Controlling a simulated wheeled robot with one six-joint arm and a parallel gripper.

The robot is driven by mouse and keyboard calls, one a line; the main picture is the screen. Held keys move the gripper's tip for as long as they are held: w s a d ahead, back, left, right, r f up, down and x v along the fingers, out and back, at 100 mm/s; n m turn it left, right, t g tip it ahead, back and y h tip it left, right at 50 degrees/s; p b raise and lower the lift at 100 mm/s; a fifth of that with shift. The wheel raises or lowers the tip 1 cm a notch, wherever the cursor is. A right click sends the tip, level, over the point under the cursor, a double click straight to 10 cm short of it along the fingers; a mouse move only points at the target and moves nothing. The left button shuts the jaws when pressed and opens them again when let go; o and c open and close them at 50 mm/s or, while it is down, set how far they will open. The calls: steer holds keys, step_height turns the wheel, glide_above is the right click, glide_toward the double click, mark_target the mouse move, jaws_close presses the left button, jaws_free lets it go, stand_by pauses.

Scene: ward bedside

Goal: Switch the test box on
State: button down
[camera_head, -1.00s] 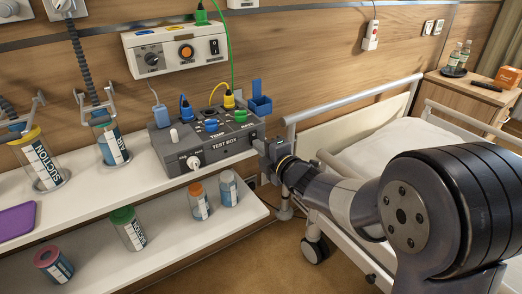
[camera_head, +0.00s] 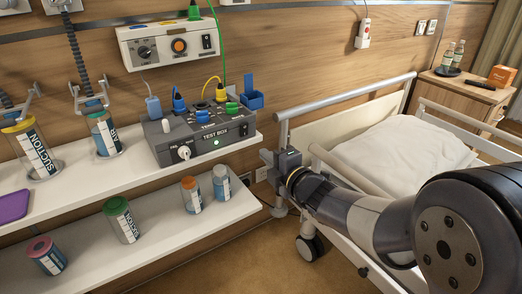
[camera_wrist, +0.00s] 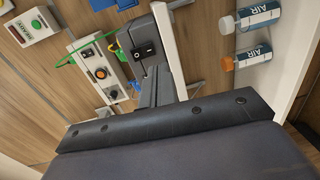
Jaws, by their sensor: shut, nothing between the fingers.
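The test box (camera_head: 204,139) is a dark grey unit on the upper shelf, with a pale dial (camera_head: 184,153) and several coloured sockets and plugs. A small green lamp (camera_head: 216,142) on its front glows. A black rocker switch (camera_head: 243,129) sits at the right of its front; it also shows in the wrist view (camera_wrist: 145,52). My gripper (camera_head: 268,157) is shut and empty, right of and below the box, apart from it in the head view. In the wrist view my gripper (camera_wrist: 151,88) points towards the box's switch end.
A wall unit (camera_head: 172,45) hangs above the box. Labelled jars stand on the lower shelf (camera_head: 150,238); suction jars hang at the left. A bed (camera_head: 310,130) with a white pillow (camera_head: 403,150) is at the right. Floor (camera_head: 240,270) shows between shelf and bed.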

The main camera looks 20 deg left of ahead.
steer(key=v, duration=0.2)
steer(key=f+v, duration=0.1)
steer(key=v, duration=0.2)
steer(key=shift+s+d, duration=0.25)
steer(key=shift+d, duration=0.05)
